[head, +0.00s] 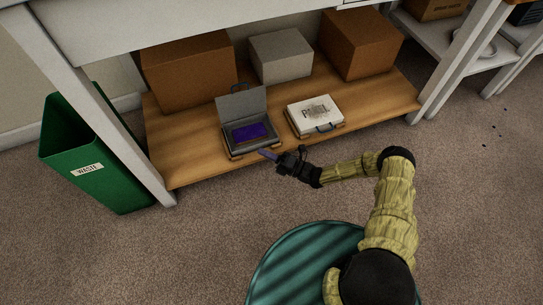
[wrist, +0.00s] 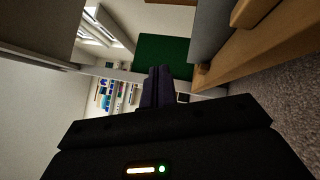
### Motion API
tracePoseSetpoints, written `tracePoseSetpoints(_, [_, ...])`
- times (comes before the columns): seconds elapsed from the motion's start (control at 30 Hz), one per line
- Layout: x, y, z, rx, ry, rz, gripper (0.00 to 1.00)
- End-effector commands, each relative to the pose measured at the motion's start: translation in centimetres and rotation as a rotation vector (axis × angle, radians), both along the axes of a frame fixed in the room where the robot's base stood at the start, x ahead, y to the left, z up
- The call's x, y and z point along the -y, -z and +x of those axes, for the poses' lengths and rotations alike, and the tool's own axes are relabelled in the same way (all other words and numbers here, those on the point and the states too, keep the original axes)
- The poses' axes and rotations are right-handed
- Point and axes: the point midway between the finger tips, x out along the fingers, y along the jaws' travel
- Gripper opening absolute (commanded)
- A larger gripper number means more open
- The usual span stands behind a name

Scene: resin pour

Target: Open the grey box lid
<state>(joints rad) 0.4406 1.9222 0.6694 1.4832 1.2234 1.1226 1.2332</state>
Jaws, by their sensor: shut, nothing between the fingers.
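The grey box (head: 252,139) sits on the low wooden shelf in the head view. Its lid (head: 242,103) stands up, raised at the back, and a purple-blue thing (head: 249,132) shows inside. My gripper (head: 268,154) is just in front of the box's front right corner, close to the shelf edge. In the wrist view the dark fingers (wrist: 157,87) are together with nothing between them. I cannot tell whether the fingertips touch the box.
A white case (head: 314,112) lies to the right of the grey box. Cardboard boxes (head: 189,72) and a pale box (head: 281,55) stand behind on the shelf (head: 190,165). A green waste bin (head: 95,150) stands at left. The carpet in front is open.

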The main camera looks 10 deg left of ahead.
Motion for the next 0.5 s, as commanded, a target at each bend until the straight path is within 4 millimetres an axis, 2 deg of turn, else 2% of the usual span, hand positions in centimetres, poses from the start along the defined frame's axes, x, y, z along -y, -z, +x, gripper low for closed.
tracePoseSetpoints(0.5, [-0.34, -0.17, -0.28, 0.029, -0.017, -0.003, 0.0])
